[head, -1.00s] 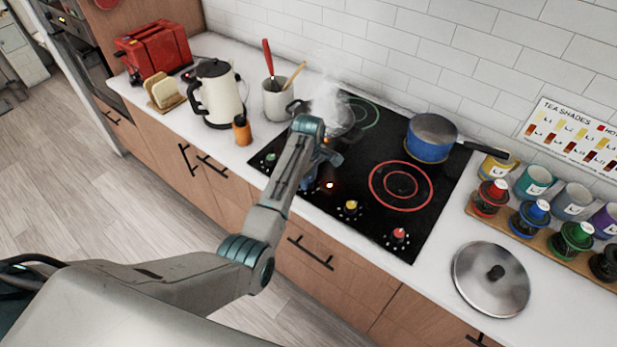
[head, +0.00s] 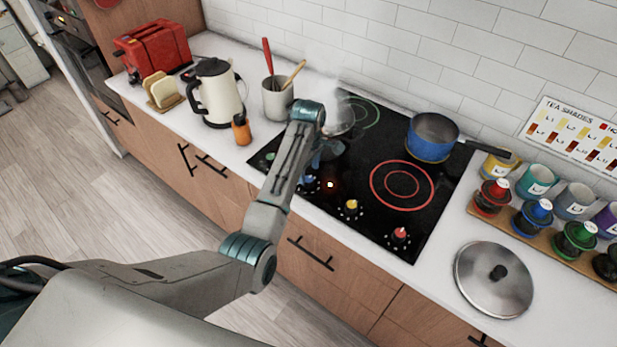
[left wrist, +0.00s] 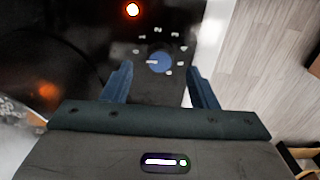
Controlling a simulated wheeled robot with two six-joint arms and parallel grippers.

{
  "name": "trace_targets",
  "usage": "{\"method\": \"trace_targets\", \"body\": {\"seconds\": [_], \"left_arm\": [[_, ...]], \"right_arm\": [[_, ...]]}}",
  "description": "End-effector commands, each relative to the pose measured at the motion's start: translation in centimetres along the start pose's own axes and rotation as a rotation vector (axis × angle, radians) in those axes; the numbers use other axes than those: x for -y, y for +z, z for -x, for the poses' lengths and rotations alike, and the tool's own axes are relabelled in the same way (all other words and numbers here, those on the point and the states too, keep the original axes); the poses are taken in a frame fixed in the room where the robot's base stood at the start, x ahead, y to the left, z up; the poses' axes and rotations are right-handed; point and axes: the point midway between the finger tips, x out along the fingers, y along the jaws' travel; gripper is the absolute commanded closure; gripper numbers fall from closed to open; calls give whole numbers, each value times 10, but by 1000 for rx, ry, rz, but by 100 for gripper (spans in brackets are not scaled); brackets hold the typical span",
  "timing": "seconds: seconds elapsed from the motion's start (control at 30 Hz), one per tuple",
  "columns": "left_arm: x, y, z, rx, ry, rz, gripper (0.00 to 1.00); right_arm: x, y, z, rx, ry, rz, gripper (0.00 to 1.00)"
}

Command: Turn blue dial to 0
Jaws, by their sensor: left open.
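The blue dial (left wrist: 160,62) sits on the black cooktop, with a white pointer line toward the left of the left wrist view and several white marks around it. In the head view the blue dial (head: 307,183) is at the cooktop's front left, partly beside my arm. My left gripper (head: 325,155) is above the cooktop near it. In the left wrist view my left gripper (left wrist: 159,74) is open, with a finger on each side of the dial; contact cannot be told. My right gripper is out of view.
A steaming pan (head: 340,122) stands behind my left gripper. A blue pot (head: 430,146) stands at the back right. Yellow (head: 351,205) and red (head: 400,234) dials line the front edge. An orange bottle (head: 241,130) and a kettle (head: 217,92) stand to the left.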

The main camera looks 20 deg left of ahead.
Motion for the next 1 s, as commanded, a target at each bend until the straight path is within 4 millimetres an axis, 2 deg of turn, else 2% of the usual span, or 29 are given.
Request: {"method": "trace_targets", "body": {"seconds": [0.03,0.2,0.27,0.33,0.5,1.0], "left_arm": [[-2,0,8,-2,6,0,47],[-1,0,42,-2,6,0,47],[-1,0,58,-1,4,0,47],[-1,0,65,-1,3,0,47],[0,0,72,0,1,0,47],[1,0,70,-1,2,-5,47]], "right_arm": [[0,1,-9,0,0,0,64],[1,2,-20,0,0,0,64],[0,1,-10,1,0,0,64],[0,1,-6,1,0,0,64],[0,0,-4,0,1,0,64],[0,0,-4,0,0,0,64]]}}
